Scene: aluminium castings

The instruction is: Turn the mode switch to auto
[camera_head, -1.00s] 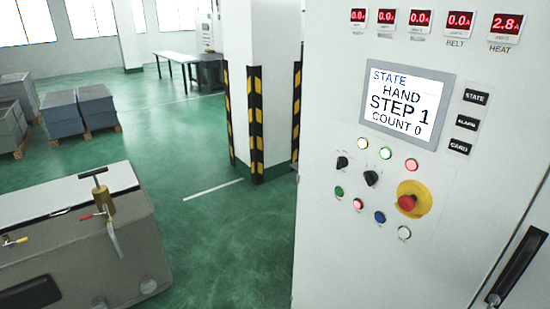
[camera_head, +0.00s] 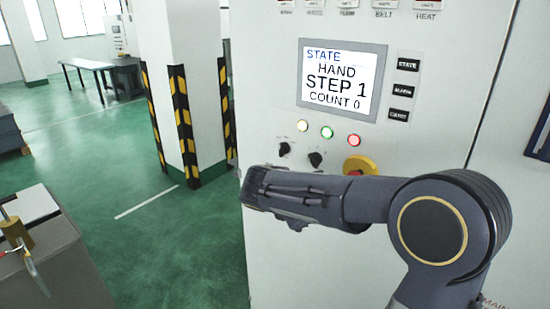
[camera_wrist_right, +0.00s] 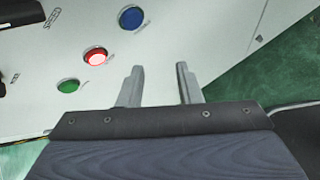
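The white control cabinet (camera_head: 440,130) carries a screen (camera_head: 341,80) reading STATE, HAND, STEP 1, COUNT 0. Below it are two black rotary switches, a left one (camera_head: 284,148) and a right one (camera_head: 316,159); their labels are too small to read, so I cannot tell which is the mode switch. My right gripper (camera_wrist_right: 158,82) is open and empty, its two fingers apart in the wrist view near the panel's lower buttons. In the head view my right arm crosses below the switches and hides the lower buttons. My left gripper is not in view.
A red emergency stop on a yellow plate (camera_head: 370,163) is partly behind my right arm. The wrist view shows a blue button (camera_wrist_right: 132,18), a lit red button (camera_wrist_right: 96,57) and a green button (camera_wrist_right: 68,86). A striped pillar (camera_head: 185,130) stands left; green floor lies between.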

